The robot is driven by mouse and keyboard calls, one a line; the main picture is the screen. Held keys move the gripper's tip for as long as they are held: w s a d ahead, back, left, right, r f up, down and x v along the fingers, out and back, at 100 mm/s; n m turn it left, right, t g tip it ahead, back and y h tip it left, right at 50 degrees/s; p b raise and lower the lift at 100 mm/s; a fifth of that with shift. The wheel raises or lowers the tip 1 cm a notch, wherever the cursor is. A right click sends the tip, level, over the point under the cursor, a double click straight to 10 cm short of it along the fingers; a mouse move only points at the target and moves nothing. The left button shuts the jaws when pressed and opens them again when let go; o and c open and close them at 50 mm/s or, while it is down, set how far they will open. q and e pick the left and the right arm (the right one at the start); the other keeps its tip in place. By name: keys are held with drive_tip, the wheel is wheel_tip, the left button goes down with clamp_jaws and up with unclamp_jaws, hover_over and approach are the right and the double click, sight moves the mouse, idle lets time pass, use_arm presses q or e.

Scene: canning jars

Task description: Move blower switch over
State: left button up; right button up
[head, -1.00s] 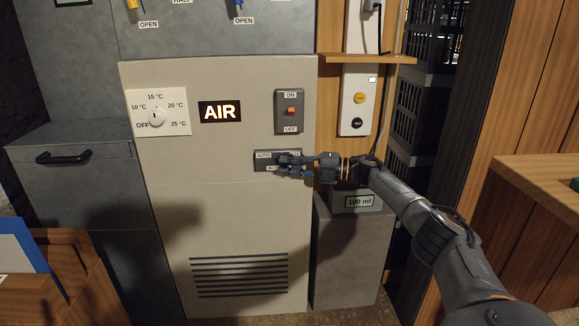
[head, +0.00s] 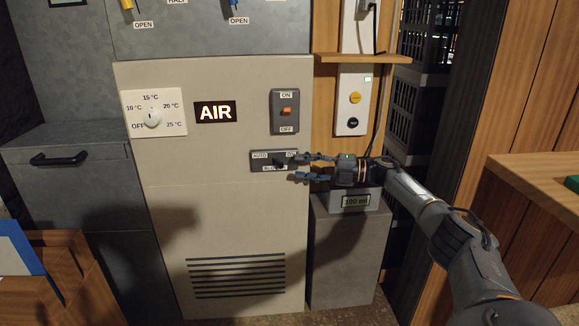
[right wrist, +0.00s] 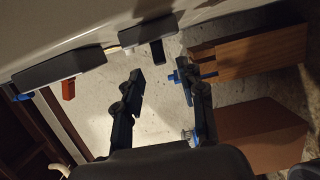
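The blower switch is a dark wide plate (head: 258,166) low on the pale cabinet front, with AUTO at its left end and a partly covered label at its right. Its small black lever (head: 279,161) shows near the middle or a little right of it; its exact setting is hard to tell. The plate (right wrist: 128,34) and lever (right wrist: 157,52) also show in the right wrist view. My right gripper (head: 297,168) is open and empty, just right of the lever, its fingers one above the other. The fingers also show apart in the right wrist view (right wrist: 160,80). My left gripper is out of view.
Above the plate is an ON/OFF switch with an orange rocker (head: 287,111). A lit AIR sign (head: 215,112) and a temperature dial (head: 152,118) are to the left. A grey pedestal with a 100 ml display (head: 356,201) stands below my right wrist. A wooden shelf (head: 363,58) juts out above.

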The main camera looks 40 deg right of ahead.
drive_tip(key=v, duration=0.6)
drive_tip(key=shift+d, duration=0.2)
drive_tip(key=shift+s, duration=0.15)
